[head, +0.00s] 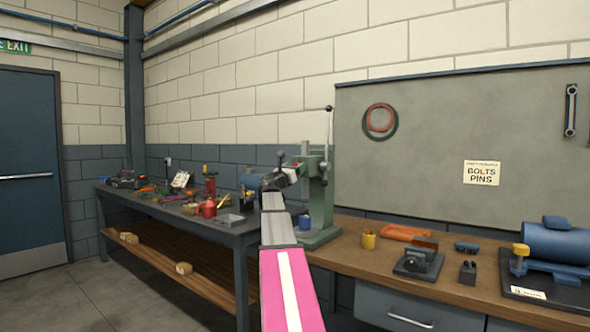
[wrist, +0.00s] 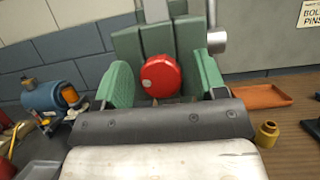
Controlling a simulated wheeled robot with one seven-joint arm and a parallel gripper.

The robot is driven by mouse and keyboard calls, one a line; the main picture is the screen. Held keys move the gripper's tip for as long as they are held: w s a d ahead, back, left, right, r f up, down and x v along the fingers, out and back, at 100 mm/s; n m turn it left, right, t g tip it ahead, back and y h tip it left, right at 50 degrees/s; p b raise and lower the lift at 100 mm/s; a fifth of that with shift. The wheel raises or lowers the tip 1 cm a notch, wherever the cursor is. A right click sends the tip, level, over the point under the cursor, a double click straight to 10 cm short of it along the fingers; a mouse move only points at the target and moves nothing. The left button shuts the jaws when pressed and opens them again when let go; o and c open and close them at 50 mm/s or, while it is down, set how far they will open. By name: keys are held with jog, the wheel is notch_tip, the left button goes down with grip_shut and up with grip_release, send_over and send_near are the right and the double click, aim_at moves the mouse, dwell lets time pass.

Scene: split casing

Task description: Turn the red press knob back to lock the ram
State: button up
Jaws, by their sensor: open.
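The red press knob (wrist: 161,74) is round, with a small pale spot at its lower left. It sits on the front of the green press (wrist: 190,35) in the wrist view. My gripper (wrist: 163,82) is open, with one green-padded finger on each side of the knob. A gap shows at the left finger; whether the right finger touches cannot be told. In the head view my arm reaches out to the press (head: 321,215), and my gripper (head: 288,172) is at its upper part. The knob is mostly hidden there by my arm. The ram cannot be made out clearly.
A blue cylinder (wrist: 50,96) and small parts lie to the left. A lever (head: 329,125) rises from the press.

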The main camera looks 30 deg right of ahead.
jog(key=shift+c, duration=0.4)
jog(key=c, duration=0.8)
jog(key=shift+m+g, duration=0.4)
jog(key=shift+m, duration=0.2)
jog(key=m+g, duration=0.1)
jog(key=m, duration=0.2)
jog(key=m+g, duration=0.2)
jog(key=shift+m+h, duration=0.4)
jog(key=m+g, duration=0.1)
jog(key=m, duration=0.2)
jog(key=m+g, duration=0.1)
jog(key=m, duration=0.2)
jog(key=shift+g+y, duration=0.4)
jog(key=m+g, duration=0.1)
jog(key=m, duration=0.1)
jog(key=m+y, duration=0.1)
jog(key=m, duration=0.2)
jog(key=shift+g, duration=0.4)
jog(key=m+y, duration=0.1)
jog(key=m, duration=0.3)
jog(key=shift+f+y, duration=0.1)
jog(key=shift+y, duration=0.3)
jog(key=shift+m, duration=0.4)
